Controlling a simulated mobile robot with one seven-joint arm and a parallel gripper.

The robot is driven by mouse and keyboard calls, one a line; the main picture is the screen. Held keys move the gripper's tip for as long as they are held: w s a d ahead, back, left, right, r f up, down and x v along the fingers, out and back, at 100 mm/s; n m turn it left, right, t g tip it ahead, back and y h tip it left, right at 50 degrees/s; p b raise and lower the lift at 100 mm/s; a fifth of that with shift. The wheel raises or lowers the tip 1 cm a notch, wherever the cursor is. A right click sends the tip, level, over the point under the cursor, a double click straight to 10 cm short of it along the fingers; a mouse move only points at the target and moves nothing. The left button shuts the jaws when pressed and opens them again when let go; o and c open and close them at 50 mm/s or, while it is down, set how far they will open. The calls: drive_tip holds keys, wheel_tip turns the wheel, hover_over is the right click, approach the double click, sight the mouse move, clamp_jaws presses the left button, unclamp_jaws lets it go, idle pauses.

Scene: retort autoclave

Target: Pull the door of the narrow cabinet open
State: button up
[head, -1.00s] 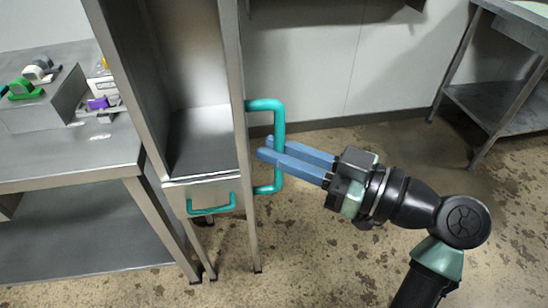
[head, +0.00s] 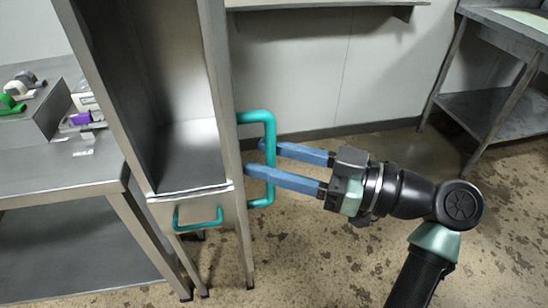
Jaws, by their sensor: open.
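The narrow cabinet (head: 215,80) is a tall metal frame at left of centre, and its inside shows from the front. A teal bar handle (head: 270,150) sticks out to the right from its right upright; whether that upright is the door's edge I cannot tell. My gripper (head: 255,159) comes in from the right with its two blue fingers spread apart. The handle's upright bar runs between the fingers, the lower finger crossing in front and the upper one passing behind. I see no clear grip on it. A smaller teal handle (head: 198,222) sits on the panel below the opening.
A metal table (head: 70,172) with tape rolls and small items (head: 22,88) stands close to the cabinet's left. A metal bench (head: 500,115) stands at the back right. A shelf (head: 320,4) hangs on the back wall. The floor (head: 330,262) right of the cabinet is open.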

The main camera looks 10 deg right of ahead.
drive_tip(key=shift+s+d, duration=0.1)
drive_tip(key=shift+d, duration=0.05)
drive_tip(key=v, duration=1.2)
drive_tip(key=shift+s+d+p, duration=0.15)
drive_tip(key=shift+d+p, duration=0.15)
drive_tip(key=shift+d, duration=0.1)
